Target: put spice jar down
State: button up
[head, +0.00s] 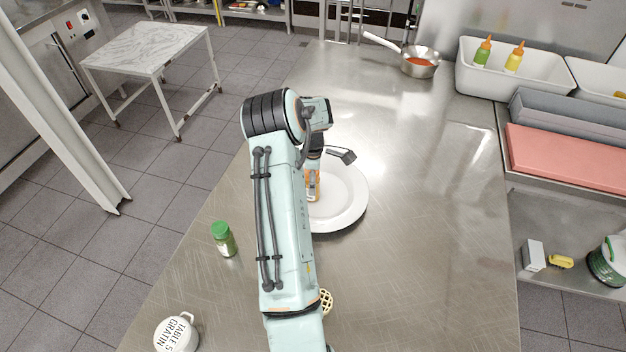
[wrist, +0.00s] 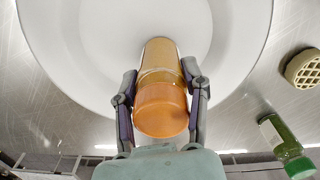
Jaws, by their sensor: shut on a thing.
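The spice jar is an orange-brown jar with an orange lid, and it shows between the fingers in the wrist view (wrist: 160,95). My gripper (wrist: 160,105) is shut on it, one finger on each side. In the head view the jar (head: 313,187) is partly hidden by my arm and appears over the white plate (head: 352,207). The plate also fills the upper part of the wrist view (wrist: 80,60). I cannot tell whether the jar touches the plate.
A green-lidded jar (head: 223,239) stands on the steel counter (head: 420,250) left of my arm. A round lattice-topped item (head: 326,302) and a lettered white mug (head: 176,334) are near the front. A pan (head: 418,62) and a white bin (head: 480,82) stand at the back. The counter right of the plate is clear.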

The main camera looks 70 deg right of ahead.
jog(key=o, duration=1.2)
jog(key=shift+f, duration=0.1)
